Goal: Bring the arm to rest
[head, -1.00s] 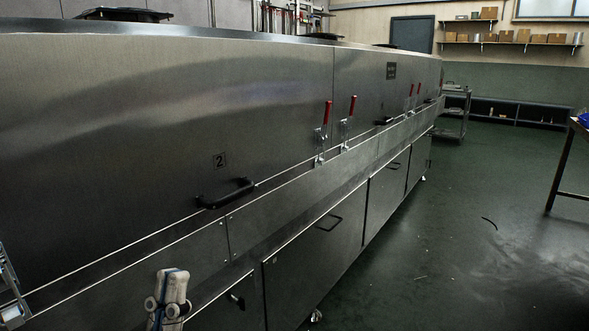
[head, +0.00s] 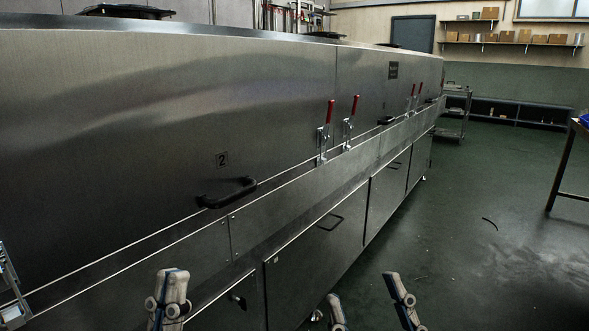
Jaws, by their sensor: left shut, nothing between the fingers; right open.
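My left gripper (head: 171,283) stands at the bottom edge, left of centre, in front of the dryer's lower panels. Its pale fingers are together with nothing between them. My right gripper (head: 362,287) shows at the bottom edge, right of the left one. Its two fingers are spread apart and empty, with the dryer's lower edge and the floor behind. Most of both arms is out of view.
The long steel tunnel dryer (head: 120,130) fills the left and middle, with a black handle (head: 228,194) and red-handled clamps (head: 330,111). A steel cart (head: 455,115) stands at its far end. A table leg (head: 560,172) is at right. The green floor (head: 470,200) between is mostly clear.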

